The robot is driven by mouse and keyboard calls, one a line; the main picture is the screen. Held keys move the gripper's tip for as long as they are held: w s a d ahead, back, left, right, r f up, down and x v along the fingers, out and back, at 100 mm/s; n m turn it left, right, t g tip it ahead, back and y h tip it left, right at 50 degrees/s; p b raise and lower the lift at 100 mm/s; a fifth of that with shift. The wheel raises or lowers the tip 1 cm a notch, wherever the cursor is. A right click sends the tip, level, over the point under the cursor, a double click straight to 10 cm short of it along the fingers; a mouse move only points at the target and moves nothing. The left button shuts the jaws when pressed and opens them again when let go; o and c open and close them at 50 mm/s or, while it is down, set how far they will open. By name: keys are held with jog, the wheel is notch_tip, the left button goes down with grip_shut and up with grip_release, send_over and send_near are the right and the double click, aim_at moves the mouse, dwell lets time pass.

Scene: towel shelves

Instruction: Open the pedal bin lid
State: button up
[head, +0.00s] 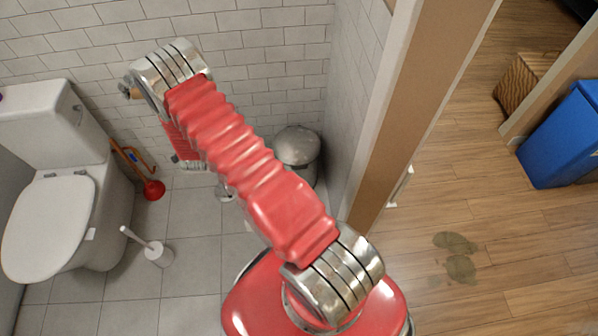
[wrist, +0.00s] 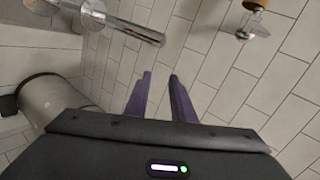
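The pedal bin (head: 298,148) is a silver metal bin with a domed lid. It stands against the tiled wall in the head view, behind my arm, and its lid looks closed. My arm hides part of its body. In the wrist view, a grey metal cylinder with a black end, apparently the bin (wrist: 50,101), shows at the left edge. My gripper (wrist: 160,76) has two purple fingers with a gap between them and nothing in it. It points at the tiles, with the bin off to its left, apart from it. In the head view my arm mostly hides the gripper.
A white toilet (head: 50,225), a red plunger (head: 153,190) and a toilet brush (head: 158,254) stand at left. A wall edge (head: 405,110) is close on the right. A chrome bar (wrist: 130,28) and a small glass-and-metal fitting (wrist: 246,27) show in the wrist view.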

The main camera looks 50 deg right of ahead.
jog(key=s+d+f+m+h, duration=0.25)
jog(key=s+d+f, duration=0.2)
jog(key=f, duration=0.45)
jog(key=s+d+f+m+h, duration=0.1)
jog(key=s+f+h, duration=0.1)
jog(key=s+f, duration=0.3)
jog(key=s+d+f+m+g+h, duration=0.1)
jog(key=s+f, duration=0.5)
jog(key=s, duration=0.8)
jog(key=s+d+f+m+h, duration=0.2)
jog(key=s+f, duration=0.3)
jog(key=s, duration=0.4)
jog(key=shift+s+d+f+m+g+h, duration=0.25)
jog(key=shift+m+h, duration=0.2)
jog(key=shift+h, duration=0.3)
jog(key=shift+w, duration=0.1)
jog(key=x, duration=1.3)
jog(key=shift+w+d+r, duration=0.1)
jog(key=shift+w+d, duration=0.05)
jog(key=shift+d, duration=0.1)
jog(key=shift+c, duration=0.6)
grip_shut()
